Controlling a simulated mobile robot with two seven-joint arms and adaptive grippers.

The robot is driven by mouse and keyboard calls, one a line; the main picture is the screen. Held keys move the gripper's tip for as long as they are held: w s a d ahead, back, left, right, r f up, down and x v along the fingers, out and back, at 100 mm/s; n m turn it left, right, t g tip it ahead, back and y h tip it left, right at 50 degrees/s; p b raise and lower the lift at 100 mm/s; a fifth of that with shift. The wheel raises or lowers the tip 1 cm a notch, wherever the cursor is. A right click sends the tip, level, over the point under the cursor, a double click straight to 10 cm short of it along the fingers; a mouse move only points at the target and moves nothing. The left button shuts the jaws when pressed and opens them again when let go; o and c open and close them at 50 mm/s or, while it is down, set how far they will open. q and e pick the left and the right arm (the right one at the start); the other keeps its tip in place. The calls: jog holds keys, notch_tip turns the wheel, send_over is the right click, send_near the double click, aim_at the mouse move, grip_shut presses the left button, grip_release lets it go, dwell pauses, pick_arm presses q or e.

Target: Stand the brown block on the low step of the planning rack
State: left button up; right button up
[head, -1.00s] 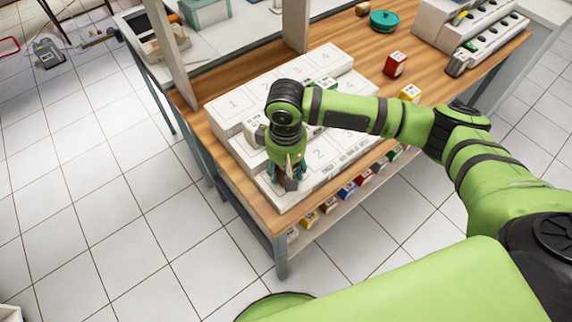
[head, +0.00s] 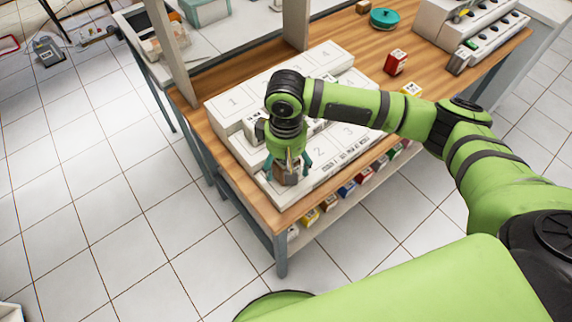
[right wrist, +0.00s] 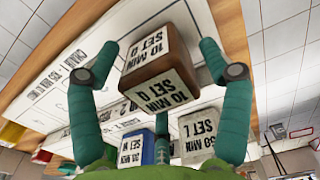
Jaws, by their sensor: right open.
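The brown block (head: 287,178) sits at the near left end of the low front step of the white planning rack (head: 322,172). In the right wrist view the brown block (right wrist: 160,68) shows "10 MIN SET Q" labels on two faces. My right gripper (head: 289,170) is above it, with its green fingers spread on either side. In the right wrist view the open fingers (right wrist: 158,50) flank the block, with visible gaps. The block's contact with the step is partly hidden by the gripper. My left gripper is in no view.
Numbered steps rise behind the low step. A teal lidded dish (head: 384,19) is at the back.

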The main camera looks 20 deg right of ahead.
notch_tip(320, 180, up, 10)
jog(key=shift+r+b, duration=0.1)
jog(key=shift+b, duration=0.35)
jog(key=shift+r, duration=0.15)
